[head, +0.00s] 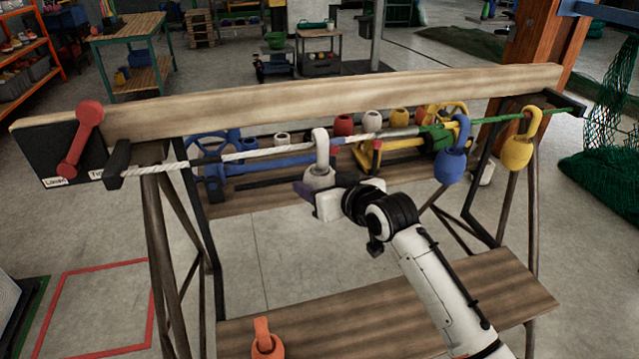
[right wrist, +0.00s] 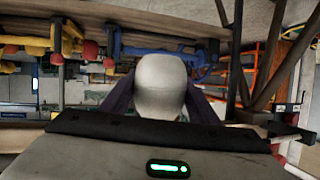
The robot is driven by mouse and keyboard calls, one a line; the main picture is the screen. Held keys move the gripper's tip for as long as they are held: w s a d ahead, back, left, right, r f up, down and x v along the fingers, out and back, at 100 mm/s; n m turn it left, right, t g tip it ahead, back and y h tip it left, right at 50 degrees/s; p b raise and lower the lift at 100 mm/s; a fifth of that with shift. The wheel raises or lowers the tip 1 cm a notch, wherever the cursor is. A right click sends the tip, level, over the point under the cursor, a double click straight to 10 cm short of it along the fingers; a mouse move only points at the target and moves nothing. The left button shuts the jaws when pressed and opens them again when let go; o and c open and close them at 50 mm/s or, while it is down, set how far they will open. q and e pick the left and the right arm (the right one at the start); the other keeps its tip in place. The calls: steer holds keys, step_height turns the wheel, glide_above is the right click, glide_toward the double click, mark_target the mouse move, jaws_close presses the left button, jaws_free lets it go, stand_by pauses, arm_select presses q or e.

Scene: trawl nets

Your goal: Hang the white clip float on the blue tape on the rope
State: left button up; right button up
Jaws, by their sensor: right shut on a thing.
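The white clip float (head: 319,178) is upright at the rope, its loop (head: 320,143) overlapping the rope line in the head view. I cannot tell whether the loop is around the rope or in front of it. My right gripper (head: 322,202) is shut on the float's round body, which fills the middle of the right wrist view (right wrist: 160,85) between two dark fingers. The rope (head: 180,164) runs from white at left to green at right. My left gripper is out of view.
A blue float (head: 450,165) and a yellow float (head: 517,152) hang on the rope at right. A wooden beam (head: 300,95) runs behind the rope. Several floats sit on a rack behind. A red lever (head: 80,140) is at left; an orange float (head: 267,345) is below.

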steer(key=shift+f, duration=0.25)
steer(key=o, duration=1.2)
